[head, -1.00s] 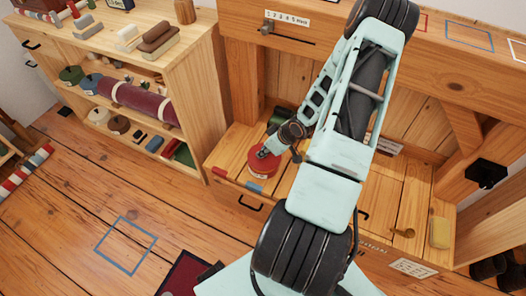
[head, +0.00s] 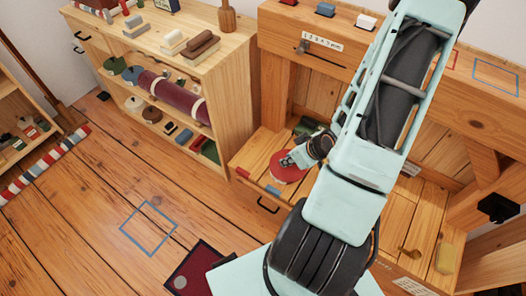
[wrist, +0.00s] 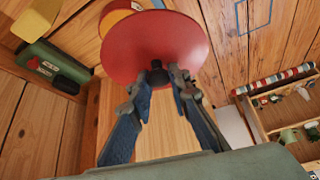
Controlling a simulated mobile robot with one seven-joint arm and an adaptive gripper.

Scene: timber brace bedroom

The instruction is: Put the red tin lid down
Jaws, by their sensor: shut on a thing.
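The red tin lid (head: 286,168) is a round red disc over the bench's lower wooden surface, near its front left part. It also shows in the wrist view (wrist: 150,40), where its small dark knob faces me. My gripper (head: 297,158) is at the lid's knob. In the wrist view, my two fingers (wrist: 158,80) are closed around the knob from both sides. I cannot tell whether the lid touches the surface or hangs just above it. A yellow-orange round thing (wrist: 116,17) is partly hidden behind the lid in the wrist view.
Small red and blue blocks (head: 273,190) lie by the surface's front edge. A green object (wrist: 50,68) is beside the lid. A shelf unit (head: 245,85) stands left of the bench. A blue square outline (head: 149,228) marks open floor, with a dark red mat (head: 190,275) nearby.

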